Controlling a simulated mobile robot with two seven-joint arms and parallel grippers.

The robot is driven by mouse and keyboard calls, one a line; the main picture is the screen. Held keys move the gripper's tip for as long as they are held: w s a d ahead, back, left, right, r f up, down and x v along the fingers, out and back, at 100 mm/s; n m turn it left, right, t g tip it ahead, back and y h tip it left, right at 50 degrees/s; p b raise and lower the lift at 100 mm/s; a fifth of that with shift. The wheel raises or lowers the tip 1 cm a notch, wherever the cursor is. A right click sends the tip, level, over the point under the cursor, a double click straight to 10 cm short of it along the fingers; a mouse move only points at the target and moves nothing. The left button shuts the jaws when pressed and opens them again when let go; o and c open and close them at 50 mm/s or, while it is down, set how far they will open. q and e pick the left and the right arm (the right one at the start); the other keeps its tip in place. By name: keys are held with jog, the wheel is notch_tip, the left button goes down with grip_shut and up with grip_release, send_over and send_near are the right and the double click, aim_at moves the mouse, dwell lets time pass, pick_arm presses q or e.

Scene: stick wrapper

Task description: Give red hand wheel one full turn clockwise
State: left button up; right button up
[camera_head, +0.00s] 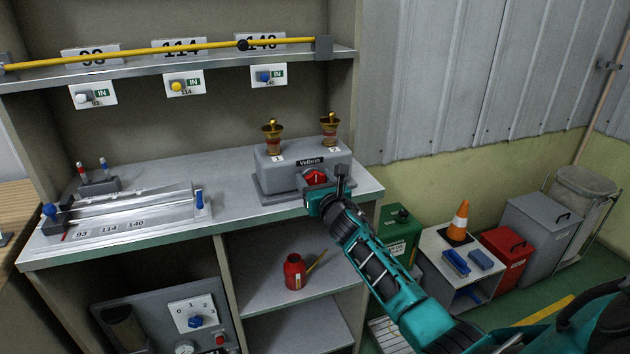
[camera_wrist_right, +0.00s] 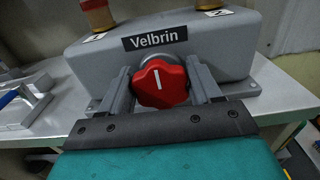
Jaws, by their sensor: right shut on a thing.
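The red hand wheel (camera_head: 315,176) sits on the front of the grey Velbrin machine (camera_head: 337,155) on the bench. In the right wrist view the wheel (camera_wrist_right: 160,85) is a lobed red knob with a white line that is close to upright. My right gripper (camera_head: 324,192) is at the wheel, and in the right wrist view its two fingers (camera_wrist_right: 163,90) stand on either side of the wheel, shut on it. The fingers hide a little of the machine's front. My left gripper is not in view.
Two brass cups (camera_head: 272,137) stand on top of the machine. A long grey fixture (camera_head: 125,210) with blue knobs lies on the bench at left. A red oil can (camera_head: 294,272) stands on the shelf below. A yellow rod (camera_head: 180,52) runs along the upper shelf.

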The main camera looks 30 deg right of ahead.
jog(key=shift+m, duration=0.4)
